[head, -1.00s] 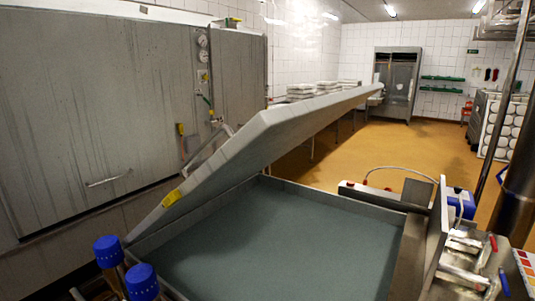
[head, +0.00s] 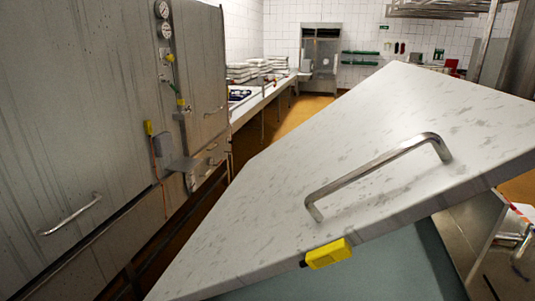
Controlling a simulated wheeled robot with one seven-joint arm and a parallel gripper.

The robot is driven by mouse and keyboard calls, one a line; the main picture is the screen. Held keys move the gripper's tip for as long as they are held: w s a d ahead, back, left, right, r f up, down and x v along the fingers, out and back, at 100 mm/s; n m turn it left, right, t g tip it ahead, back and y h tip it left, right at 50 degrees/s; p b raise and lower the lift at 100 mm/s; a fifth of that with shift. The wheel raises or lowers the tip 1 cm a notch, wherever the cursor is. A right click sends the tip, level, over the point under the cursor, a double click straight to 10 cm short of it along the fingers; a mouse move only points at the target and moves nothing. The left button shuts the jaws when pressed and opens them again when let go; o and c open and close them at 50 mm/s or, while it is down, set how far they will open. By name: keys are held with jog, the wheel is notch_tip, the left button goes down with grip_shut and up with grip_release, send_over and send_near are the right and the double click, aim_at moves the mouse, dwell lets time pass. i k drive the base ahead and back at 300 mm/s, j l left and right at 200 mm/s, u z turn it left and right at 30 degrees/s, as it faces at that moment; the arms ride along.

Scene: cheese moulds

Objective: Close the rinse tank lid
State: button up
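The rinse tank lid (head: 290,160) is a thick pale slab that fills the middle and right of the head view. It stands tilted, partly open over the tank. A metal bar handle (head: 375,172) is on its top face near the front edge. A yellow block (head: 329,253) sits on its front edge. Below the lid, part of the tank's grey-green inside (head: 390,270) shows; the rest of the tank is hidden by the lid. My gripper is not in view.
A large grey steel cabinet (head: 90,120) with a handle, gauges and valves stands at the left. A long bench (head: 262,98) with white stacks runs towards the back. A steel cabinet (head: 320,60) stands at the far wall. Yellow-brown floor (head: 300,108) lies open between.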

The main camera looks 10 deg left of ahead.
aim_at(409, 144)
jog(key=j, duration=0.95)
jog(key=j+z, duration=0.15)
jog(key=j, duration=0.75)
jog(key=k, duration=0.1)
